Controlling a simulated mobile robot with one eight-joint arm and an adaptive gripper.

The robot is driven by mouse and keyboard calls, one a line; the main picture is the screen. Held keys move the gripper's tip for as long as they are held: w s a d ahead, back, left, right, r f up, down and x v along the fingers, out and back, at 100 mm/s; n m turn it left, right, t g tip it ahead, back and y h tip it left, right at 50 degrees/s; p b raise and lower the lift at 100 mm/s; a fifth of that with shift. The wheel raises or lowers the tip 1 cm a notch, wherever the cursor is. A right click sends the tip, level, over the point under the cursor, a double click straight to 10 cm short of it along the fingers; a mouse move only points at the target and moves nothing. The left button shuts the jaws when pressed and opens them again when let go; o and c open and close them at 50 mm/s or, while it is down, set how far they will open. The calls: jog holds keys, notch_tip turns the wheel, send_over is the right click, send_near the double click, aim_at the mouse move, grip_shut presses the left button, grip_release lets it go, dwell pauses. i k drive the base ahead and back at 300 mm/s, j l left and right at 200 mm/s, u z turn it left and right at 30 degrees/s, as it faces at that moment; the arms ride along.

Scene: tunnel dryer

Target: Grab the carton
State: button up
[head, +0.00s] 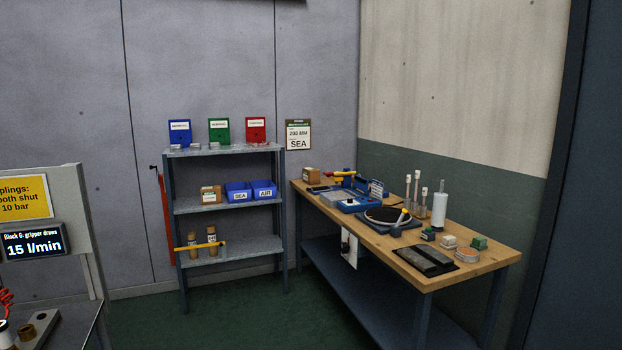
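A small brown carton (210,194) with a pale label sits on the middle shelf, left of two blue bins. A second small brown carton-like box (312,175) sits at the back left corner of the wooden workbench. I cannot tell from this view which one the task means. My gripper is not in view.
The grey shelf unit (228,206) also holds blue bins (238,192), two brown cylinders and a yellow bar. The workbench (465,272) carries a blue device, a round black plate and several small items. A panel with a display (34,241) stands at left. Green floor (250,322) is clear in front.

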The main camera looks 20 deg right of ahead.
aim_at(311, 176)
jog(key=i, duration=1)
jog(key=i+z, duration=0.1)
jog(key=i, duration=0.95)
jog(key=i+j, duration=0.15)
jog(key=i, duration=0.85)
jog(key=l+z, duration=0.05)
